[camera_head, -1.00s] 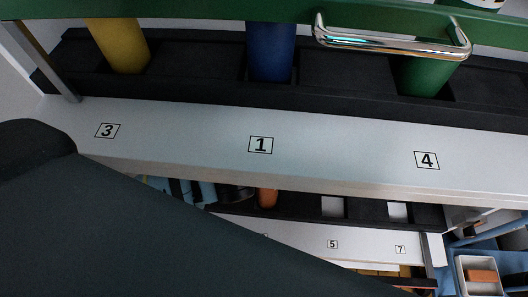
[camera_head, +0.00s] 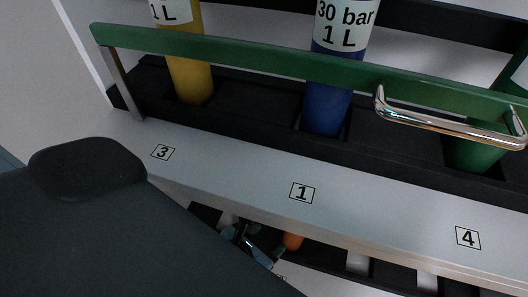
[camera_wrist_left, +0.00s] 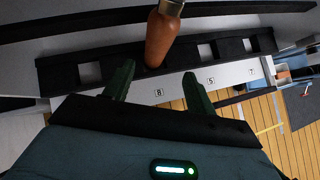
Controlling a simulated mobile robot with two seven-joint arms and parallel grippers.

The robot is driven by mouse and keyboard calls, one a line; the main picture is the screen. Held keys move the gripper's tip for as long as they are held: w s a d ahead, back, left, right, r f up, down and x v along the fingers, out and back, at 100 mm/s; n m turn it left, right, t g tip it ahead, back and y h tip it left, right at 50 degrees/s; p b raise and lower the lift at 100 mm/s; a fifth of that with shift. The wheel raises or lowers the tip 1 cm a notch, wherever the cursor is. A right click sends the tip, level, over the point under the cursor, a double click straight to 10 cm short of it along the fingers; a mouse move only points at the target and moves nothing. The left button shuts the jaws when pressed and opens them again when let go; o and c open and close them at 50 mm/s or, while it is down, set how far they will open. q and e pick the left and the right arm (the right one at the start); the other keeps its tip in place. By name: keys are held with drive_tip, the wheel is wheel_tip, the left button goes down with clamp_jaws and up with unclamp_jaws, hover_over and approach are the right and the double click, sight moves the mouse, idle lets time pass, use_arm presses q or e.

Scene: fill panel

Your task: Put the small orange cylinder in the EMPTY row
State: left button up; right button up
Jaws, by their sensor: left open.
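The small orange cylinder (camera_wrist_left: 161,38) stands in the black rack (camera_wrist_left: 122,62) of the lower shelf, above label 6, in the left wrist view. Its top is metallic. In the head view only a bit of the orange cylinder (camera_head: 292,241) shows below the upper shelf edge. My left gripper (camera_wrist_left: 158,86) is open and empty, its dark green fingers apart and pointing toward the cylinder's base, short of it. In the head view my left gripper (camera_head: 250,243) is partly hidden under the shelf edge. No row marked EMPTY can be read. My right gripper is not in view.
The upper shelf (camera_head: 232,178) carries labels 3, 1 and 4. A yellow cylinder (camera_head: 190,78), a blue cylinder (camera_head: 326,105) and a green cylinder (camera_head: 472,155) stand behind a green rail (camera_head: 250,54). The lower rack has open pale slots beside the orange cylinder.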

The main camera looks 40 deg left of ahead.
use_arm(q)
drive_tip(key=shift+s, duration=0.15)
idle(0.3)
drive_tip(key=s+d+f+n+g+h, duration=0.1)
drive_tip(key=s+d+f+n+h, duration=0.15)
drive_tip(key=f+n, duration=0.45)
drive_tip(key=s+d+f+n+g+h, duration=0.1)
drive_tip(key=s+d+f+n, duration=0.2)
drive_tip(key=n, duration=0.8)
drive_tip(key=s+a+f+n+y, duration=0.1)
drive_tip(key=s+a+f+n, duration=0.2)
drive_tip(key=s+a+n, duration=0.2)
drive_tip(key=s+a+f+n+y, duration=0.1)
drive_tip(key=s+a+f+n, duration=0.3)
drive_tip(key=s+n, duration=0.5)
drive_tip(key=a+n, duration=0.1)
drive_tip(key=n, duration=0.2)
drive_tip(key=shift+s+n, duration=0.3)
drive_tip(key=shift+s, duration=0.05)
drive_tip(key=shift+s+y, duration=0.1)
drive_tip(key=shift+y, duration=0.15)
